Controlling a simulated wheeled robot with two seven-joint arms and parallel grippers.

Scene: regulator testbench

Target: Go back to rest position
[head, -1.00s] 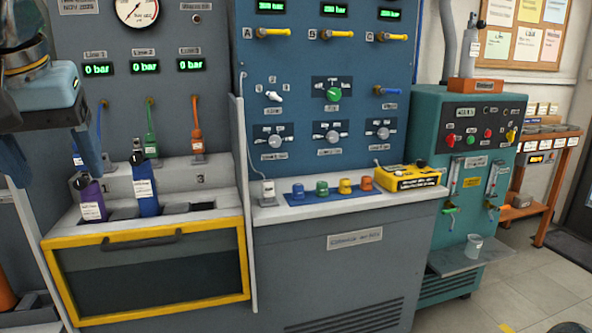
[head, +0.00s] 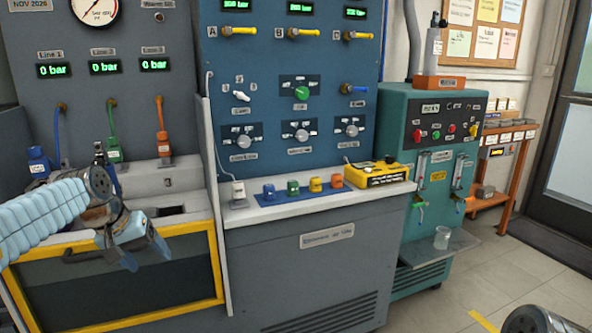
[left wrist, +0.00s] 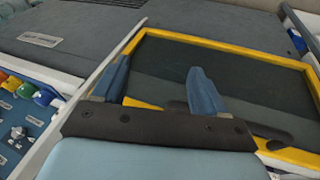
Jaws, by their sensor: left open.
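My left gripper (head: 146,256) is in front of the yellow-framed panel (head: 222,262) at the left bench. It is turned downward, and nothing shows between its fingers. In the left wrist view the two blue fingers (left wrist: 160,70) stand wide apart, with the dark panel and its yellow frame behind them. My left forearm, in a ribbed light blue cover, comes in from the left and hides part of the bench slots. My right gripper is not in view.
The bench slots (head: 176,212) lie just behind my left gripper. Coloured knobs on a blue mat (head: 280,200) and a yellow box (head: 375,173) sit on the ledge to the right. A teal cabinet (head: 392,125) stands farther right.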

